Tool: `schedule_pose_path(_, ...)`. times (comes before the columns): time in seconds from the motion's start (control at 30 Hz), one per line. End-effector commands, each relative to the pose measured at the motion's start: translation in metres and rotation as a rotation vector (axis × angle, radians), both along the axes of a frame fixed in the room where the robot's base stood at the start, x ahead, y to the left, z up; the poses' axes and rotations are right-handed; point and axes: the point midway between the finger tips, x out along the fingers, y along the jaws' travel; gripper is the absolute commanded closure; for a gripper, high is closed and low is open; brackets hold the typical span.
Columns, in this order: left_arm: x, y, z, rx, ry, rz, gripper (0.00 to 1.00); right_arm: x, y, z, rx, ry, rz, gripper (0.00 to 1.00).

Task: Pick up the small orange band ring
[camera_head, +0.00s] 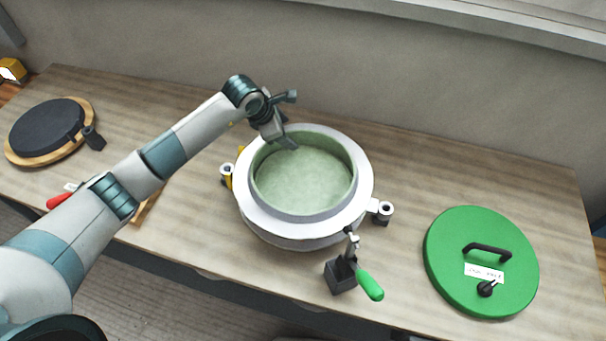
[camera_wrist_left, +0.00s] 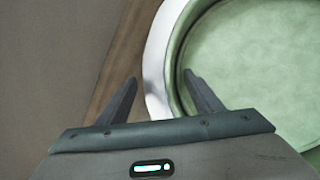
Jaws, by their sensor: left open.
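I cannot make out a small orange band ring in either view. My left gripper (camera_head: 289,120) is open and empty at the back rim of the round mould (camera_head: 365,187), which has a white flange and a pale green hollow. In the left wrist view the open fingers of my left gripper (camera_wrist_left: 160,78) point toward the mould's rim (camera_wrist_left: 158,68). One finger overlaps the green inner wall and the other lies over the table outside the rim. I cannot tell whether they touch it. My right gripper is not in view.
A green lid (camera_head: 450,255) with a black handle lies at the right. A green-handled toggle clamp (camera_head: 342,276) stands in front of the mould. A black disc on a wooden round (camera_head: 88,148) lies at the far left. The table (camera_head: 450,165) is clear behind the lid.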

Motion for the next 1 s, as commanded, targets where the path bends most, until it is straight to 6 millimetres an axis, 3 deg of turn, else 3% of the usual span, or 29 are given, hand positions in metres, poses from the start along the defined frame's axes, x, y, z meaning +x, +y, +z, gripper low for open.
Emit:
schedule_pose_path(0.13, 0.000, 0.000, 0.000, 0.000, 0.000, 0.000, 0.40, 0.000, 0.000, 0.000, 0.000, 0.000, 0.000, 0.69)
schedule_pose_path(0.17, 0.000, 0.000, 0.000, 0.000, 0.000, 0.000, 0.45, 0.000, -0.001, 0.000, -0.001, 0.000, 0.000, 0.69)
schedule_pose_path(0.4, 0.000, 0.000, 0.000, 0.000, 0.000, 0.000, 1.00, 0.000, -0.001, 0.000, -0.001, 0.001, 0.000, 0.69)
schedule_pose_path(0.77, 0.001, 0.000, 0.005, -0.002, -0.004, 0.000, 1.00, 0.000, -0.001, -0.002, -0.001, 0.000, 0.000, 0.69)
schedule_pose_path(1.0, 0.002, 0.000, 0.025, -0.003, -0.007, 0.000, 1.00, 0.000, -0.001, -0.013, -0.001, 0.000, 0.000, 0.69)
